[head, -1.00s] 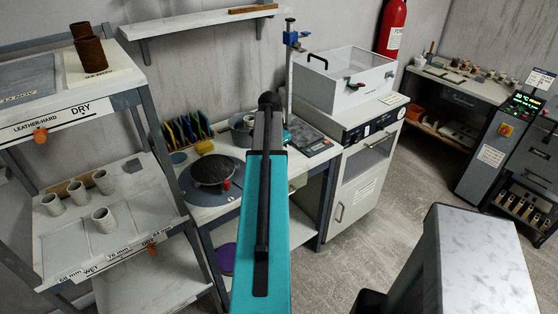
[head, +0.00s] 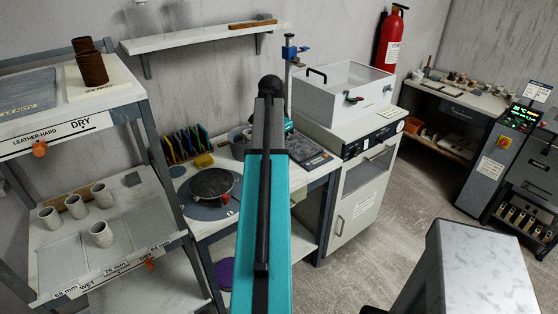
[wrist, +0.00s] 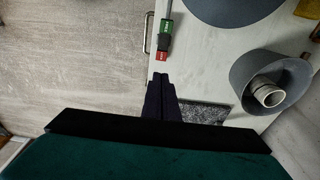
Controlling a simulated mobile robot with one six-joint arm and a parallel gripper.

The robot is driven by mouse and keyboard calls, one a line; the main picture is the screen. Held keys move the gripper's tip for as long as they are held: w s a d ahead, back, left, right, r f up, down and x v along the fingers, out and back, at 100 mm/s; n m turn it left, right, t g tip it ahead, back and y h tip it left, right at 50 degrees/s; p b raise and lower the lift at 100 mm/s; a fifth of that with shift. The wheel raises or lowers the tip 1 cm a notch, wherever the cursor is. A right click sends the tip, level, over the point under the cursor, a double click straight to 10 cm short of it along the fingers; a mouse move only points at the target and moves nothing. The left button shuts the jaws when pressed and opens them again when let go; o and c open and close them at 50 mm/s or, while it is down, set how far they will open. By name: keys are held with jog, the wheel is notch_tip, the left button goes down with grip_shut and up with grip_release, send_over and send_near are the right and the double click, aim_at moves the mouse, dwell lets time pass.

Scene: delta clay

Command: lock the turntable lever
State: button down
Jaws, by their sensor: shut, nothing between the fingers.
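The turntable (head: 212,184) is a dark round wheel on a grey round base on the bench, left of my arm in the head view. A small red part (head: 226,200) stands at its front edge. The wrist view shows part of a grey disc (wrist: 235,8) at the top. Beside it, near the bench edge, is a grey bar with a green and a red block (wrist: 163,42); I cannot tell if this is the lever. My gripper (wrist: 161,76) is shut and empty, its fingertips showing just below the red block. Contact cannot be judged. The fingertips are hidden in the head view.
A grey bucket (wrist: 270,82) with pale cylinders inside stands right of my fingers in the wrist view. A rack with cups (head: 101,232) stands left. The floor (wrist: 70,60) beyond the bench edge is clear.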

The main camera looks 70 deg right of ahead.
jog(key=shift+r+b, duration=0.3)
jog(key=shift+r, duration=1.15)
jog(key=shift+r, duration=0.1)
